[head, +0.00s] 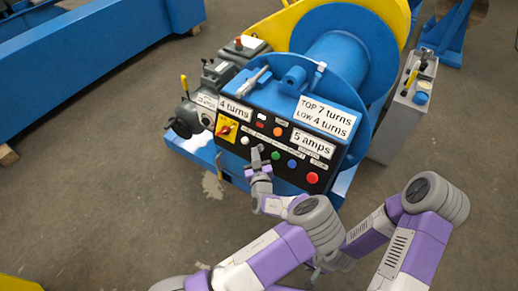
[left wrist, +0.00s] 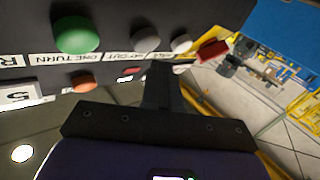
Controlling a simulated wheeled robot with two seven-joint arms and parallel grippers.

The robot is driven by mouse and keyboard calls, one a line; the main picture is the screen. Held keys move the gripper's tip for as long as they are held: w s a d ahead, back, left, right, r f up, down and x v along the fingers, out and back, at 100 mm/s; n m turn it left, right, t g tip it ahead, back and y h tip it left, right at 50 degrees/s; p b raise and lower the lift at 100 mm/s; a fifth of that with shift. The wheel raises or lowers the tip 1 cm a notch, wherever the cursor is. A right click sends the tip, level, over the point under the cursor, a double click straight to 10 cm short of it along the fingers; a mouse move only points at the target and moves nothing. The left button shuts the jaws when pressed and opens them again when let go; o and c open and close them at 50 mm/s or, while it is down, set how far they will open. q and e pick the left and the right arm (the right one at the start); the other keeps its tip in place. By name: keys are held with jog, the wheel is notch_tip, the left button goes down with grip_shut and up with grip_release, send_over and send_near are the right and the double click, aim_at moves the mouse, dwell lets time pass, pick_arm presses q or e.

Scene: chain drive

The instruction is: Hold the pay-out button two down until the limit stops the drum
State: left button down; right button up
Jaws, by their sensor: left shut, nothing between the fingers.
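The black control panel (head: 285,180) stands on the front of the blue drum machine. Its lower row has white (head: 244,140), grey, green (head: 275,155), blue (head: 291,163) and red (head: 312,177) buttons. My left gripper (head: 259,154) is shut and empty, its tip at the grey button. In the left wrist view, the gripper (left wrist: 160,78) points at the label strip reading PAY OUT, by the grey button (left wrist: 145,38). I cannot tell whether the tip touches or presses it. The blue drum (head: 345,55) is behind the panel. My right gripper is mostly hidden behind my arms.
A yellow switch plate with a red handle (head: 226,128) is left of the buttons; red and orange lights sit above. Signs read 4 turns, TOP 7 turns LOW 4 turns, and 5 amps (head: 313,144). A grey box (head: 411,100) stands to the right. Floor in front is clear.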

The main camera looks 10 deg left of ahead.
pick_arm(q)
jog(key=shift+w+f, duration=0.1)
dwell(0.5)
jog(key=shift+w+d+f+b, duration=0.15)
jog(key=shift+w+b, duration=0.15)
jog(key=shift+b, duration=0.15)
jog(key=shift+w+d+f+b, duration=0.15)
jog(key=shift+w+d+b, duration=0.05)
jog(key=shift+w+b, duration=0.25)
dwell(6.5)
